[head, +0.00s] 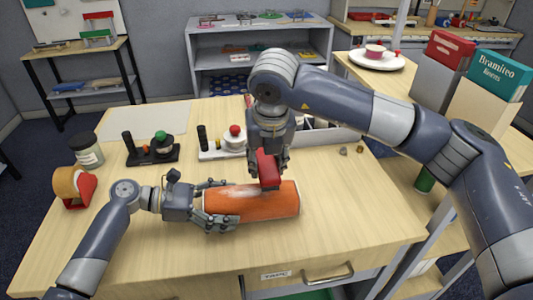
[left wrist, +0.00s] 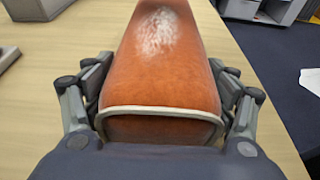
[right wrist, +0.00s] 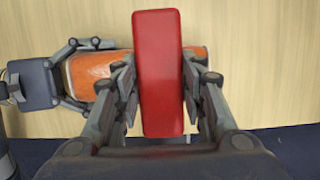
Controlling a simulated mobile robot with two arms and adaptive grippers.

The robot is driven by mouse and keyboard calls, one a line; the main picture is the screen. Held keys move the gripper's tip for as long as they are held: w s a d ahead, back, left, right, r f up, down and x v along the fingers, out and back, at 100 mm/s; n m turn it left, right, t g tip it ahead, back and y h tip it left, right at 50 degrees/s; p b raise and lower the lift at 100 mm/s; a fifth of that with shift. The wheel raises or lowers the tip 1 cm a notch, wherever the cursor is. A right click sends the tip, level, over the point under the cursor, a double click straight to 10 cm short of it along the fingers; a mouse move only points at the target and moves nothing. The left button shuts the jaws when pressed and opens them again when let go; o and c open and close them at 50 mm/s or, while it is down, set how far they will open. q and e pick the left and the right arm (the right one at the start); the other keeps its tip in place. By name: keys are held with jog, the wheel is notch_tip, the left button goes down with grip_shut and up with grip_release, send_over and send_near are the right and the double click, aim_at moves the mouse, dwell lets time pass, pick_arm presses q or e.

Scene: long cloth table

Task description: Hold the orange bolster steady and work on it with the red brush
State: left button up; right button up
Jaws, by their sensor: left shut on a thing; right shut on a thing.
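The orange bolster (head: 250,204) lies on its side on the wooden table, with a whitish patch on its upper surface. My left gripper (head: 218,203) is shut around its left end; in the left wrist view the fingers sit on both sides of the bolster (left wrist: 162,80). My right gripper (head: 268,165) is shut on the red brush (head: 267,168) and points down over the bolster's middle right. The brush also shows in the right wrist view (right wrist: 159,75), lying across the bolster. Its underside is hidden, so I cannot tell whether it touches the bolster.
Behind the bolster stand a black-based device with a green knob (head: 160,148) and a white-based one with a red knob (head: 225,142). A jar (head: 88,150) and a tape dispenser (head: 74,187) stand at the left. The table's front right is clear.

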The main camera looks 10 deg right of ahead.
aim_at(224, 190)
jog(key=shift+f, duration=1.95)
jog(key=shift+a+f, duration=0.15)
jog(key=shift+f, duration=0.4)
jog(key=shift+a, duration=0.35)
jog(key=shift+c, duration=0.5)
jog(key=shift+a, duration=4.95)
jog(key=shift+w+d, duration=0.1)
jog(key=shift+d, duration=0.25)
pick_arm(q)
jog(key=shift+c, duration=0.2)
pick_arm(e)
jog(key=shift+d, duration=5.05)
notch_tip(224, 190, up, 2)
jog(key=shift+d+r, duration=0.1)
jog(key=shift+r, duration=2.95)
